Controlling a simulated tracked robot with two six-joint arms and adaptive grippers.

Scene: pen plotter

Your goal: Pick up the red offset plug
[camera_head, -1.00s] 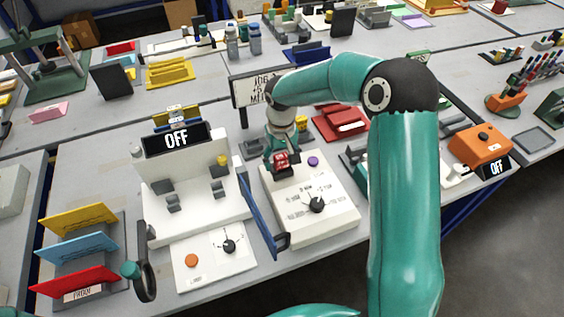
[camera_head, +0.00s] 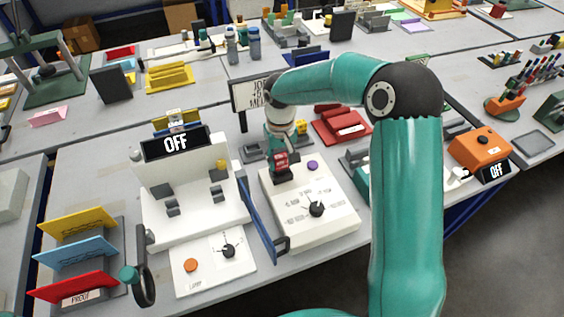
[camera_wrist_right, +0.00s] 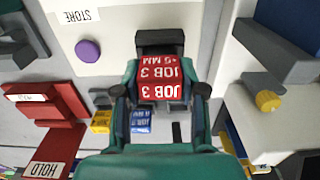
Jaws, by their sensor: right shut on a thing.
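The red offset plug (camera_head: 281,159) is between the fingers of my right gripper (camera_head: 281,148), at the far left corner of the white control box (camera_head: 310,226). In the right wrist view the plug (camera_wrist_right: 163,84) reads "JOB 3 +5 MM", and the fingers (camera_wrist_right: 161,92) close on both its sides. A dark block (camera_wrist_right: 160,42) sits at the plug's far end. I cannot tell whether the plug touches it or is clear of it. My left gripper is not in view.
The box has a purple button (camera_head: 313,165) and a black knob (camera_head: 316,209). Blue (camera_wrist_right: 141,121) and yellow (camera_wrist_right: 101,121) plugs lie close behind my right gripper. The white plotter (camera_head: 195,205) with its "OFF" display stands left, and a red tray (camera_head: 341,127) right.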

